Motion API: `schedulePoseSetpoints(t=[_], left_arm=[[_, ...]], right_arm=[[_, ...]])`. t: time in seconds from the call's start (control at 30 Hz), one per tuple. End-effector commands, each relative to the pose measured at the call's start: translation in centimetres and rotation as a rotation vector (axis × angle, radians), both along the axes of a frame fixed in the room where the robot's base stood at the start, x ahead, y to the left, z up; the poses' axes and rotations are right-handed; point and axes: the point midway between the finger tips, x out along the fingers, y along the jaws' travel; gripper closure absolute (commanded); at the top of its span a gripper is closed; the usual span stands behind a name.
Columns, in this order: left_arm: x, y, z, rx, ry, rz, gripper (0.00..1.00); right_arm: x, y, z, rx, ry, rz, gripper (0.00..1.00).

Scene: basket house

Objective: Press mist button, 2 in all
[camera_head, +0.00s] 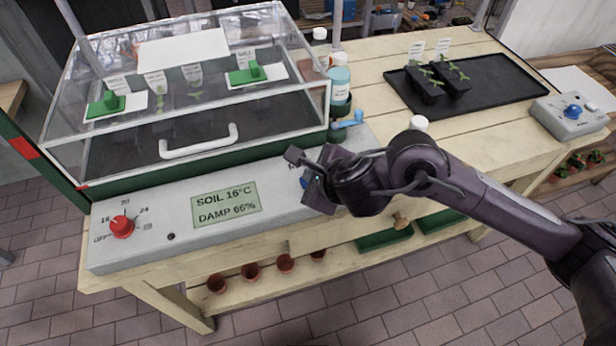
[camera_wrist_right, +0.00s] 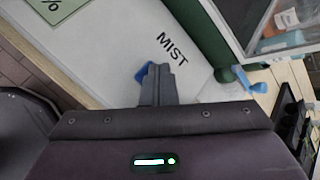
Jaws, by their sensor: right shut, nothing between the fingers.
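The mist button (camera_wrist_right: 143,73) is blue and sits on the pale grey control panel beside the word MIST. In the wrist view it is partly hidden behind the shut fingers of my right gripper (camera_wrist_right: 157,82). In the head view my right gripper (camera_head: 309,182) is over the right part of the panel (camera_head: 155,256), and only a sliver of blue shows beside it. The fingers are at the button, with nothing between them; I cannot tell whether they touch it or whether it is pressed in. My left gripper is not in view.
A clear-lidded propagator (camera_head: 199,147) with a white handle stands behind the panel. The panel has a red dial (camera_head: 122,226) and a display (camera_head: 226,204) reading SOIL 16°C, DAMP 66%. Bottles (camera_head: 340,80) stand right of the lid. A black tray (camera_head: 500,84) and a blue-knobbed box (camera_head: 568,118) lie further right.

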Motion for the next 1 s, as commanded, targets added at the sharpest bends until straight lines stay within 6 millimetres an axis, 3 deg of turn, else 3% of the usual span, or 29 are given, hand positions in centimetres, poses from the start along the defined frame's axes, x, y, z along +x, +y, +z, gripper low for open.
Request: schedulePoseSetpoints(t=[0.4,0.77,1.0], left_arm=[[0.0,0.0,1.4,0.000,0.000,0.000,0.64],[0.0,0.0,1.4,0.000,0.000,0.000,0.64],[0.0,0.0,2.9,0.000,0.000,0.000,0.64]], right_arm=[[0.0,0.0,1.7,-0.002,0.001,0.001,1.00],[0.0,0.0,1.7,-0.001,0.001,0.001,1.00],[0.0,0.0,3.5,-0.001,0.000,0.001,1.00]])
